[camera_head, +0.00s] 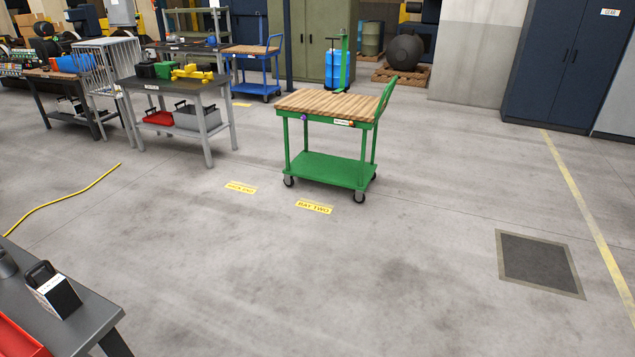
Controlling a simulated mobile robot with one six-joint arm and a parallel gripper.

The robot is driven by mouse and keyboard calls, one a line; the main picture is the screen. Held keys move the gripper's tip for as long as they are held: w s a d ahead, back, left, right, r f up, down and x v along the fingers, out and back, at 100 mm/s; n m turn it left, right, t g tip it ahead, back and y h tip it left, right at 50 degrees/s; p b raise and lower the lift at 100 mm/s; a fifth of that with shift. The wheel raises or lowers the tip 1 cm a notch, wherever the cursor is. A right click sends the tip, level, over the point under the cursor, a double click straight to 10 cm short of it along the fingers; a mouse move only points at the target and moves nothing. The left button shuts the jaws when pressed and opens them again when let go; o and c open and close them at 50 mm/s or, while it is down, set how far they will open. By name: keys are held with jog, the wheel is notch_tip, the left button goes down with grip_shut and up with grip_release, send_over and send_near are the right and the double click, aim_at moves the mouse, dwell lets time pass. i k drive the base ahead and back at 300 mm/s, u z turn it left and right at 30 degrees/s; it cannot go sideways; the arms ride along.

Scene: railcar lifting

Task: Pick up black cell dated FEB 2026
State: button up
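A black cell-like block (66,300) with a carry handle and a white label stands upright on a grey table (95,312) at the bottom left. The label is too small to read, so I cannot tell whether it says FEB 2026. Other dark boxes with handles (190,108) sit on the lower shelf of a workbench further back. A black item (146,70) lies on that bench's top beside a green one. I cannot read a date on any of them. My gripper is not in view.
A red tray (18,340) and a dark cylinder share the near table. A green cart (325,168) with a wooden top stands mid-floor, near yellow floor labels (314,207). A yellow cable (65,201) crosses the floor at left. The middle and right floor is open, with a dark floor plate (538,262).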

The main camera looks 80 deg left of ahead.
aim_at(54, 291)
jog(key=u, duration=1.15)
jog(key=k, duration=0.1)
jog(key=u, duration=2.9)
jog(key=i, duration=1.65)
jog(key=u, duration=0.1)
